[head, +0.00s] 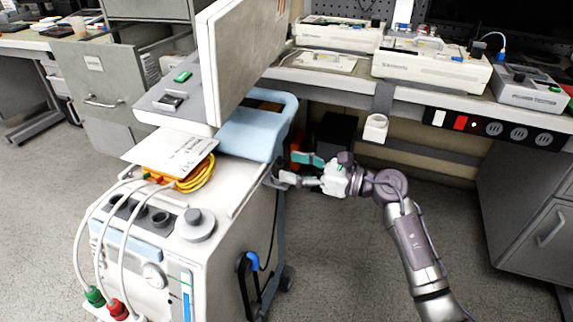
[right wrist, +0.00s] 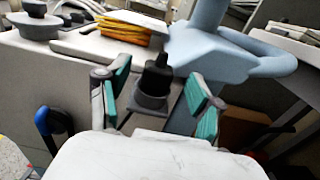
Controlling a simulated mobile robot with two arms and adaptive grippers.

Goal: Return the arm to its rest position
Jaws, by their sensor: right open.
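My right arm reaches in from the lower right in the head view. Its right gripper (head: 287,169) is beside the right side of the white medical cart (head: 232,235). In the right wrist view the two teal-padded fingers (right wrist: 158,92) are spread apart. A black knob-like fitting on a grey base (right wrist: 152,102) shows between them at the cart's side. I cannot tell whether the fingers touch it; a gap shows on both sides. My left gripper is not in view.
The cart's light-blue handle (head: 262,128) and a yellow cable coil (head: 178,178) are close to the gripper. A blue-ended hook (head: 248,262) hangs on the cart's side. A workbench (head: 345,88) with instruments stands behind. Open floor (head: 340,270) lies below my right arm.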

